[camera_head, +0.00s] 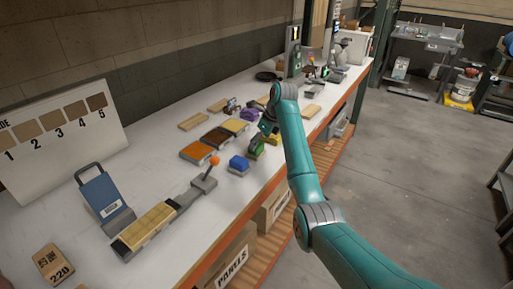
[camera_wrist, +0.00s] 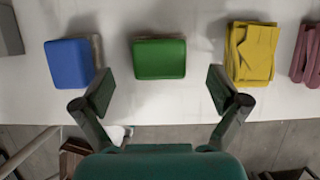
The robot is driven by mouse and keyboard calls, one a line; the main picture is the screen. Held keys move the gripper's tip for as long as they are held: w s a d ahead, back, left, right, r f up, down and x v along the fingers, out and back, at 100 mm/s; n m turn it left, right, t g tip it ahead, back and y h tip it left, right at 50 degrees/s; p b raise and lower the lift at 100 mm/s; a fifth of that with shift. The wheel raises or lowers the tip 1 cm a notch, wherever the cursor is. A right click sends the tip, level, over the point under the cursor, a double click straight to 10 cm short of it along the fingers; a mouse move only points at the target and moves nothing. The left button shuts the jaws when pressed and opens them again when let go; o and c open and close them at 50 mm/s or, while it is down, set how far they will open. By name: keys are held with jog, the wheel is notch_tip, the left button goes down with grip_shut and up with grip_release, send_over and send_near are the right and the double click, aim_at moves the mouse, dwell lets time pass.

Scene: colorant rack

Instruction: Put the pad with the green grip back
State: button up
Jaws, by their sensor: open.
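The pad with the green grip (camera_wrist: 160,58) lies on the white worktop in the wrist view, with its green top facing the camera. In the head view the green pad (camera_head: 256,147) is near the bench's front edge, beside my gripper. My gripper (camera_wrist: 161,91) is open and empty. Its two fingertips stand apart, to the left and right of the green pad, and seem short of gripping it. In the head view my gripper (camera_head: 268,126) is partly hidden by my arm.
A blue pad (camera_wrist: 69,63) lies left of the green one; a yellow block (camera_wrist: 250,52) and a maroon thing (camera_wrist: 304,56) lie right. Behind are trays with orange-brown (camera_head: 198,152), dark brown and yellow fills. A lever with an orange knob (camera_head: 215,160) stands nearer.

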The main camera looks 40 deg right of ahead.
jog(key=v, duration=0.7)
jog(key=shift+r, duration=0.3)
jog(key=shift+s, duration=0.1)
